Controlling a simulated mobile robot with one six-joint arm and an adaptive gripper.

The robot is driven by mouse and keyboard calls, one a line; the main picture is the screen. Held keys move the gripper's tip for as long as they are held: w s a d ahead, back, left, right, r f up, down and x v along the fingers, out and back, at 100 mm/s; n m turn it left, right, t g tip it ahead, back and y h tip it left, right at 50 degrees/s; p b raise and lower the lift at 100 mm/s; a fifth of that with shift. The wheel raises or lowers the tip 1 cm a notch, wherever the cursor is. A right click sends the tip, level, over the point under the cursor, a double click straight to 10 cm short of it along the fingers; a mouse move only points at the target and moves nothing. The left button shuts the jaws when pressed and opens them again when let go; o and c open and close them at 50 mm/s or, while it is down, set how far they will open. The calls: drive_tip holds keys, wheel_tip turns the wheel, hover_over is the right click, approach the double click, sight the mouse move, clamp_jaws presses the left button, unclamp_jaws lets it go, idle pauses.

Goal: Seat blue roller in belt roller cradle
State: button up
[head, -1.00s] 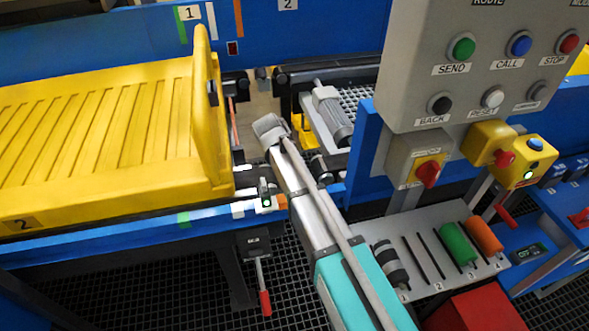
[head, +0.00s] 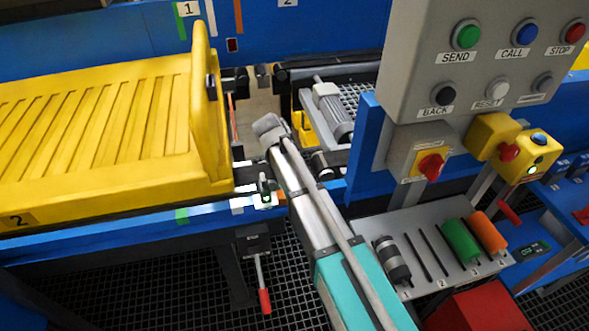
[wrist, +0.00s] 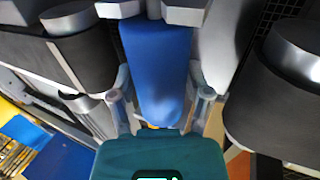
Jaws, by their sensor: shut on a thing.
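The blue roller (wrist: 157,60) is between the fingers of my gripper (wrist: 159,95) in the wrist view. The gripper is shut on it, and the roller points away from the palm. Two grey blocks stand at its far end, likely cradle parts; I cannot tell whether the roller touches or sits in them. Dark belt rollers lie to the left (wrist: 85,55) and right (wrist: 265,110) of it, apart from it. In the head view my arm reaches into the gap by the yellow tray, and its end hides the roller, the fingers and the cradle.
A rack (head: 424,226) holds a black-and-grey roller (head: 392,260), a green roller (head: 463,241) and an orange roller (head: 488,234); its slot 2 is empty. A grey control box (head: 480,80) stands close right of my arm. The yellow tray (head: 105,140) is at the left.

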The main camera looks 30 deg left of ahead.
drive_tip(key=shift+f, duration=0.2)
drive_tip(key=o, duration=1.4)
drive_tip(key=shift+r, duration=0.15)
wheel_tip(320, 180, up, 11)
drive_tip(key=p, duration=1)
drive_tip(key=shift+p, duration=0.35)
wheel_tip(320, 180, up, 9)
drive_tip(key=p, duration=0.9)
drive_tip(key=shift+r+p, duration=0.2)
drive_tip(key=shift+p, duration=0.15)
